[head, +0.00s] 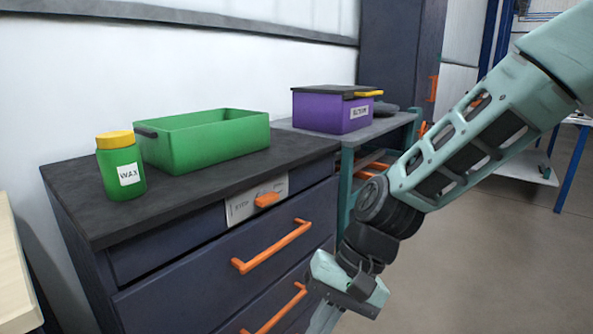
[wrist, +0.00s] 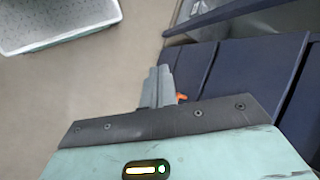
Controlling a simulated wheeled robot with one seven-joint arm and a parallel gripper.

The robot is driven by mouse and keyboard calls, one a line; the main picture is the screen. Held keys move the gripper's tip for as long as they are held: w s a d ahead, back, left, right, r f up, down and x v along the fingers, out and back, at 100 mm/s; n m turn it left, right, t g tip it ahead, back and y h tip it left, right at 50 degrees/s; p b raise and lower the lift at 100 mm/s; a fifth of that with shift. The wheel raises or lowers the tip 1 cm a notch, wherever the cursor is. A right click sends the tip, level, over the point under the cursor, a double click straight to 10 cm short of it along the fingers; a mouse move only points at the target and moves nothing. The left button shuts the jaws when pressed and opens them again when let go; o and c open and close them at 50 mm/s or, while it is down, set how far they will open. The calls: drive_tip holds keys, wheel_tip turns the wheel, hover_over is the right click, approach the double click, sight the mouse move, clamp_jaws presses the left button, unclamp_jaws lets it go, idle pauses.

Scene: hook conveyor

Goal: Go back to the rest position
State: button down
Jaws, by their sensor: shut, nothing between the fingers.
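My gripper shows in the wrist view (wrist: 158,78), with its two grey fingers together and nothing between them. In the head view my arm reaches in from the upper right and bends down, and its end hangs low in front of the dark blue drawer cabinet (head: 215,258). The fingertips are not clearly seen in the head view. The gripper appears apart from the cabinet and its orange handles (head: 272,247).
On the cabinet's dark top stand a green WAX jar (head: 121,168) with a yellow lid and an open green bin (head: 210,143). A purple box (head: 328,112) stands on a grey shelf unit (head: 388,128) behind. Open floor (head: 470,245) lies to the right. A white tray-like surface (wrist: 60,20) shows in the wrist view.

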drive_tip(key=s+d+r+n+t+h, duration=0.4)
drive_tip(key=s+d+n, duration=0.4)
drive_tip(key=s+d, duration=0.4)
wheel_tip(320, 180, up, 22)
drive_tip(key=a+g+h+p, duration=0.1)
drive_tip(key=p, duration=2.1)
drive_tip(key=shift+s, duration=0.35)
drive_tip(key=shift+a, duration=0.1)
